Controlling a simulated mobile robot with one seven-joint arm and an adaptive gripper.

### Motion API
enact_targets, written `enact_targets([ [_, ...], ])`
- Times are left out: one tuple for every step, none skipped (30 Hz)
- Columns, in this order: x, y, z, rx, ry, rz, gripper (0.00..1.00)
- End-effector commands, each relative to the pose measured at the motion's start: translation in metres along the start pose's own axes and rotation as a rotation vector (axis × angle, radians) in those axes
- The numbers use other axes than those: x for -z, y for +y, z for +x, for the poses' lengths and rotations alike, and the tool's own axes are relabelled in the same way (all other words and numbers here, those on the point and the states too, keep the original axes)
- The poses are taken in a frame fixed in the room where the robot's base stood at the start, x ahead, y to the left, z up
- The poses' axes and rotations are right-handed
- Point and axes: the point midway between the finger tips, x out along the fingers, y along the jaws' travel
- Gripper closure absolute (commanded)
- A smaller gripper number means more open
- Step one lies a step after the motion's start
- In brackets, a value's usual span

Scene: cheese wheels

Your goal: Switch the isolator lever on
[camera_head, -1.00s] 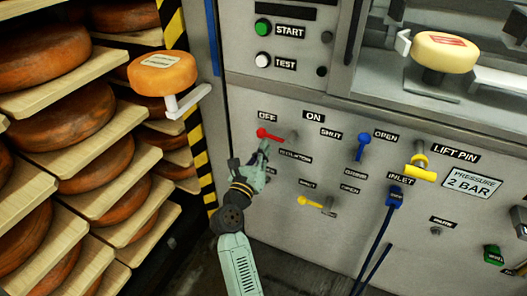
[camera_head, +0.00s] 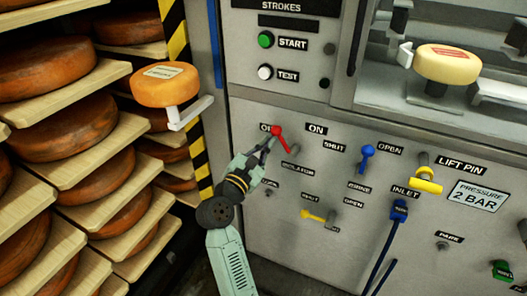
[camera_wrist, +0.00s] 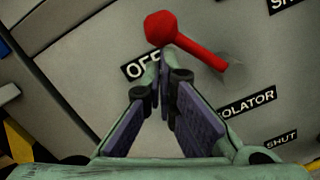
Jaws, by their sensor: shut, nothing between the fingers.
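The red isolator lever (camera_head: 279,138) is on the grey panel, between the OFF label (camera_head: 265,127) and the ON label (camera_head: 316,128). It points up and to the left from its pivot, with its round knob just right of OFF. My gripper (camera_head: 270,143) is shut and empty, its tips at the lever's left side, just below the knob. In the wrist view the lever (camera_wrist: 195,45) lies just beyond my fingertips (camera_wrist: 160,62), which partly cover the OFF label (camera_wrist: 138,66). I cannot tell whether they touch the lever.
A blue lever (camera_head: 366,157) and a yellow lever (camera_head: 314,215) sit on the same panel. The yellow lift pin (camera_head: 427,180) and blue inlet plug (camera_head: 399,211) with hose are farther right. A cheese wheel (camera_head: 164,86) on a bracket and loaded shelves stand left.

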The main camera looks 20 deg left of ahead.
Motion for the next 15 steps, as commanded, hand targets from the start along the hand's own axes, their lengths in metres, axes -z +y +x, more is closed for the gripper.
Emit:
enact_targets([
  [-0.004,0.0,0.001,0.005,-0.003,0.047,1.0],
  [-0.006,0.0,0.001,0.008,-0.003,0.075,1.0],
  [-0.009,-0.001,0.001,0.014,-0.003,0.111,1.0],
  [-0.011,-0.001,0.002,0.019,-0.004,0.139,1.0],
  [-0.013,-0.001,0.002,0.022,-0.004,0.166,1.0],
  [-0.016,-0.002,0.002,0.026,-0.003,0.2,1.0],
  [-0.017,-0.002,0.002,0.03,-0.003,0.226,1.0],
  [-0.019,-0.003,0.003,0.034,-0.002,0.25,1.0],
  [-0.022,-0.004,0.003,0.038,-0.003,0.281,1.0],
  [-0.024,-0.004,0.003,0.041,-0.003,0.305,1.0],
  [-0.025,-0.004,0.004,0.044,-0.003,0.326,1.0],
  [-0.027,-0.005,0.004,0.048,-0.003,0.355,1.0],
  [-0.029,-0.006,0.004,0.051,-0.003,0.374,1.0],
  [-0.03,-0.006,0.004,0.054,-0.002,0.394,1.0],
  [-0.031,-0.007,0.004,0.057,-0.002,0.416,1.0],
])
